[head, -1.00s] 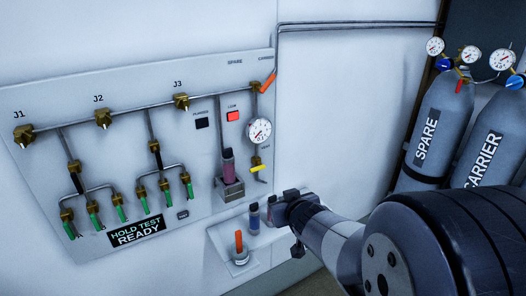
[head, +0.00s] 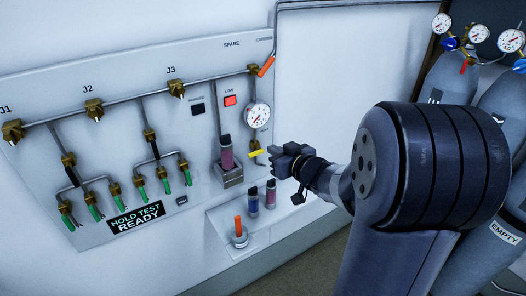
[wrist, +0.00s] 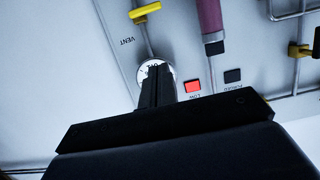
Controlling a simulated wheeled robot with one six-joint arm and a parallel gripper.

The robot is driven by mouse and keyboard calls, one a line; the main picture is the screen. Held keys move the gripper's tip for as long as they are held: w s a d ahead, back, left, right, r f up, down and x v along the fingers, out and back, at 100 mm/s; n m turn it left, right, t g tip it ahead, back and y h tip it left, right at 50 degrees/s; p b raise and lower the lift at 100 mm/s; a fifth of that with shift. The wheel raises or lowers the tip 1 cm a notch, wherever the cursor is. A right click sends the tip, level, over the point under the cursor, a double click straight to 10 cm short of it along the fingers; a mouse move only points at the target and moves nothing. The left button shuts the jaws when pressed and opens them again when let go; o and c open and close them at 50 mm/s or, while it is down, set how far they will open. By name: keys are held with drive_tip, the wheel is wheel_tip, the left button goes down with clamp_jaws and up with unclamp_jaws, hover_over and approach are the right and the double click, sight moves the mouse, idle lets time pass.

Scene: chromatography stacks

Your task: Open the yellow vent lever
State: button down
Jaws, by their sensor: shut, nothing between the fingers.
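The yellow vent lever (head: 257,153) sits on the lower end of the pipe below the round gauge (head: 257,117), sticking out sideways. In the wrist view the lever (wrist: 145,10) is near the top edge, beside the word VENT. My gripper (head: 279,153) is just right of the lever in the head view; the depth gap is hard to judge there. In the wrist view my gripper's fingers (wrist: 155,72) are shut and empty, in front of the gauge (wrist: 146,67) and partly hiding it. A gap shows between fingertips and lever.
A holder (head: 230,178) with a dark-capped pink tube is left of the lever. Below, a small shelf (head: 222,215) carries two tubes and an orange-topped item. An orange lever (head: 266,66) is above the gauge. Gas cylinders (head: 447,80) stand at right.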

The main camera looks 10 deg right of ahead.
drive_tip(key=p, duration=0.1)
hover_over(258, 152)
drive_tip(key=s, duration=0.3)
wheel_tip(258, 152, down, 2)
drive_tip(key=shift+w+a+f, duration=0.15)
drive_tip(key=shift+f, duration=1)
drive_tip(key=shift+w+a+f, duration=0.1)
drive_tip(key=shift+w+f, duration=0.05)
drive_tip(key=shift+f, duration=0.95)
